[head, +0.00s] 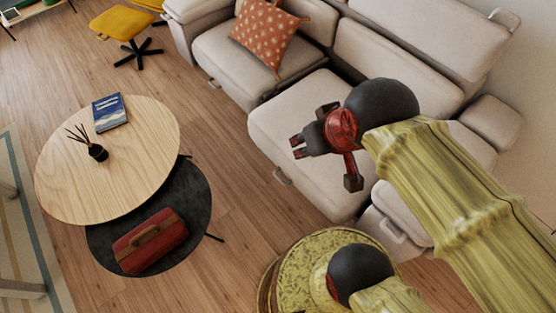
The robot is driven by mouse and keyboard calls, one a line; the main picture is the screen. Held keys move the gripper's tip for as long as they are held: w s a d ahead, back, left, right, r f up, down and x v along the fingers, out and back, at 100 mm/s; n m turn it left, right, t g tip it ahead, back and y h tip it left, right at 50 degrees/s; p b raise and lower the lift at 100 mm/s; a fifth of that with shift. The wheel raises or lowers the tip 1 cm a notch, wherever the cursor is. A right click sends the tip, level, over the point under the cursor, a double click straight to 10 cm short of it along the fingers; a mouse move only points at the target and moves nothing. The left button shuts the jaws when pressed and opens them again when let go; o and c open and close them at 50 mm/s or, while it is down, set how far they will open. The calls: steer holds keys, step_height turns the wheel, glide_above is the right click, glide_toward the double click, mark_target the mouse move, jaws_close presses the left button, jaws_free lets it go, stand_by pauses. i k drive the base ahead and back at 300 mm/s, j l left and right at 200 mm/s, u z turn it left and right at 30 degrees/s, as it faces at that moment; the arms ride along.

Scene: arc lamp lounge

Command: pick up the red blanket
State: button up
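The red blanket (166,250) looks like a rolled or folded red bundle with a brown strap and handle across its top. It lies on the dark lower round tabletop (104,240), near its front edge in the head view. My gripper (298,147) is well to the right of the blanket and apart from it, in front of the sofa in the picture. It points left, and nothing shows in it. Its small dark ends are too small to tell how far the fingers are apart.
A light wooden round table (130,165) overlaps the dark one and carries a blue book (110,112) and a reed diffuser (97,152). A beige sofa (300,130) with an orange cushion (266,36) stands behind. Bare wooden floor (225,190) lies between tables and sofa.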

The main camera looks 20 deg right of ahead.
mark_target(137, 249)
steer(key=u, duration=1.75)
steer(key=i+l+u, duration=0.1)
steer(key=i+u, duration=0.2)
steer(key=i+l+u, duration=0.15)
steer(key=u, duration=0.2)
